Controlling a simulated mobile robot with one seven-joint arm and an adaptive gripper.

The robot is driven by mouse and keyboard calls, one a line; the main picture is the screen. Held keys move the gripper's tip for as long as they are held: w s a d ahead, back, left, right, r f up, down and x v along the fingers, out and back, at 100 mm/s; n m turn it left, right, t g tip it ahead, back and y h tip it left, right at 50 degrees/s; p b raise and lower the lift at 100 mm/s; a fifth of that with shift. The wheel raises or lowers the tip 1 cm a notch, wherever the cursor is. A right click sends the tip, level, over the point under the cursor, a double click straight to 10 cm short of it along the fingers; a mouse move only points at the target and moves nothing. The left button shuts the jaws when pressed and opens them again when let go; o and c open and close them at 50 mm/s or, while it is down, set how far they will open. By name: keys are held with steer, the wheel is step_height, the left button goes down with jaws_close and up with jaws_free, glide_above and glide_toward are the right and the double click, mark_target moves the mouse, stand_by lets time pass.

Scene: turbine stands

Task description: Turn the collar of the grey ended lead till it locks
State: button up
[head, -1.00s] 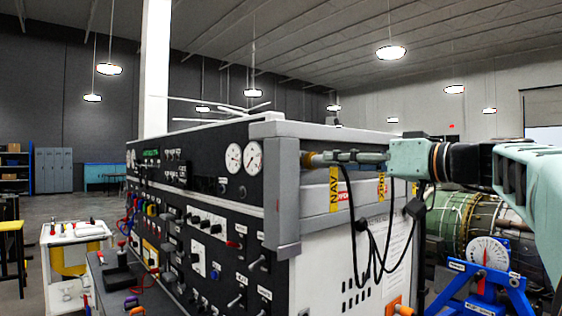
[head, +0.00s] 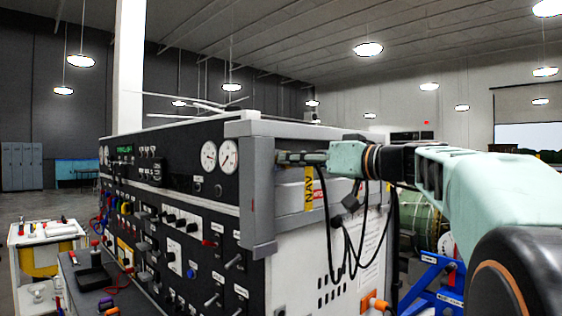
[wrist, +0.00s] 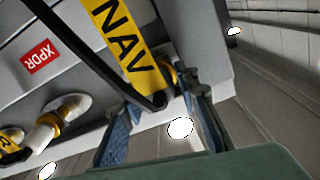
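My gripper (wrist: 175,92) reaches in at the upper side of the test set in the wrist view. Its two fingers stand on either side of a plug with a gold collar (wrist: 171,74), under a yellow NAV tag (wrist: 122,45) on a black lead. The tag hides the left fingertip, so contact with the collar cannot be told. In the head view my gripper (head: 288,157) points left, its tips partly behind the grey corner frame. A second plug, pale grey with a gold ring (wrist: 68,112), sits below the red XPDR label (wrist: 40,57). Which end is the grey one is unclear.
The test set's corner post (head: 258,190) stands close left of my gripper. Black leads (head: 345,235) hang in loops below my wrist. A blue stand (head: 435,285) is at lower right, and a white cart (head: 45,235) is at far left.

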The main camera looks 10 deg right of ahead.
steer(key=c, duration=0.4)
steer(key=shift+m, duration=0.3)
steer(key=m+b, duration=0.1)
steer(key=m, duration=0.3)
steer(key=shift+m+b, duration=0.3)
steer(key=shift+b, duration=0.05)
steer(key=m, duration=0.4)
steer(key=shift+m+p, duration=0.5)
steer(key=shift+m, duration=1.2)
